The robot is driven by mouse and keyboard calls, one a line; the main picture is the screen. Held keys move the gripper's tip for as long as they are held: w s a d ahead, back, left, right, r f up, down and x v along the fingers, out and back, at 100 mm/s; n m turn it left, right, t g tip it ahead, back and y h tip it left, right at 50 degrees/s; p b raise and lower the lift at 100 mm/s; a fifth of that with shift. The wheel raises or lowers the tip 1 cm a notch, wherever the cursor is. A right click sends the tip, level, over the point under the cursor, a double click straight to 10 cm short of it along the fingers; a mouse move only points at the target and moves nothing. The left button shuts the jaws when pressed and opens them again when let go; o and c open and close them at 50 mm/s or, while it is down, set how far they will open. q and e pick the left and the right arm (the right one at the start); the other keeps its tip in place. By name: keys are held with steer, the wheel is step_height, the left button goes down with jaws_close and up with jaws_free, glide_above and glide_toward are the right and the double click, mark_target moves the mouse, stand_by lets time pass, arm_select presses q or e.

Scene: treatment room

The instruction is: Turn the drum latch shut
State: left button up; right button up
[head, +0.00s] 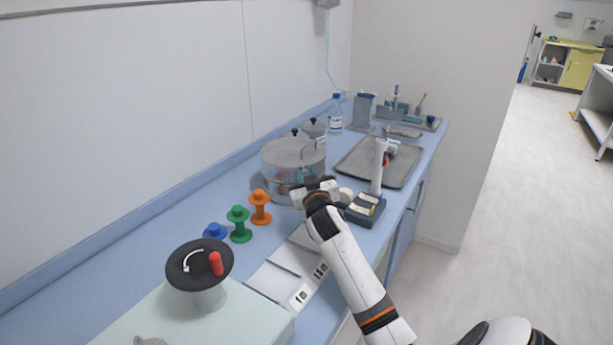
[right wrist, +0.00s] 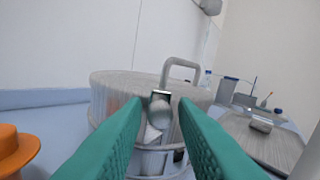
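The metal drum (head: 283,153) stands on the blue counter, with a lid and a bent handle on top. It also fills the middle of the right wrist view (right wrist: 112,85). Its latch, a small metal piece with a rounded grey end (right wrist: 160,108), shows on the drum's near side, between my fingertips in the picture. My right gripper (head: 307,178) is at the drum's front right side. Its two green fingers (right wrist: 160,112) are apart, one on each side of the latch; I cannot tell whether they touch it. My left gripper is not in view.
Blue, green (head: 240,224) and orange (head: 260,208) spools stand left of the drum. A black dial with a red knob (head: 216,263) is nearer. A bottle (head: 336,115) stands behind.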

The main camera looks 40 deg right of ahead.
steer(key=shift+o, duration=0.9)
steer(key=b+v, duration=0.1)
steer(key=v, duration=1.1)
